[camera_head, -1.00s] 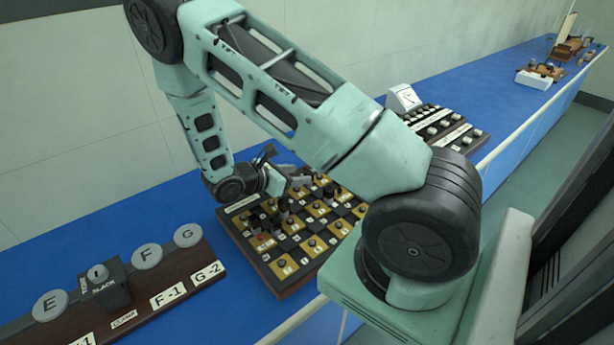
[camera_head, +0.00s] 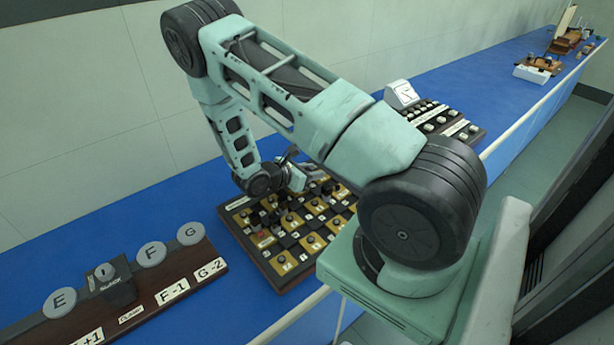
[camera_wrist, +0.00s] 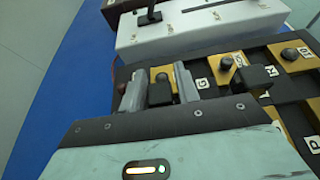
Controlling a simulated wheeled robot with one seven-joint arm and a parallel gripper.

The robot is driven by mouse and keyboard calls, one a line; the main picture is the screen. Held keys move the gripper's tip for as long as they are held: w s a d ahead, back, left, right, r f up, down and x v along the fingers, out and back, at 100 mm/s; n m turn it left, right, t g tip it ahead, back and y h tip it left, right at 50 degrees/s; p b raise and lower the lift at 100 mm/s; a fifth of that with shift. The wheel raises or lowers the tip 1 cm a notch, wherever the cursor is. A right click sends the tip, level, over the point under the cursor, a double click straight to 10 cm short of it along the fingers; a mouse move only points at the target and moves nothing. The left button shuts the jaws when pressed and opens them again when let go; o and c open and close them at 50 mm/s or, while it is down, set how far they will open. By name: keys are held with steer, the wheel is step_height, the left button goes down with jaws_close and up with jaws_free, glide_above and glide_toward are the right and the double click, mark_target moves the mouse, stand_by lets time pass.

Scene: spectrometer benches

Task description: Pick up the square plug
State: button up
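The checkered plug board (camera_head: 262,268) lies on the blue bench. In the head view my gripper (camera_head: 303,176) is low over the board's far side, partly hidden by my arm. In the wrist view my gripper (camera_wrist: 160,72) has its two grey fingers apart over the board's edge row. A dark square-topped plug (camera_wrist: 159,94) shows between the fingers, with gaps to both sides; I cannot tell its height against the fingertips. A round dark knob (camera_wrist: 162,77) is just beyond it. Another dark square plug (camera_wrist: 257,78) stands to the right, clear of the fingers.
A white-topped box (camera_wrist: 205,26) lies just beyond the board in the wrist view. In the head view a meter panel (camera_head: 403,94) stands behind the board, and a lettered rack (camera_head: 196,262) lies at left. Bare blue bench separates rack and board.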

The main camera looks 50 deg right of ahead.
jaws_close()
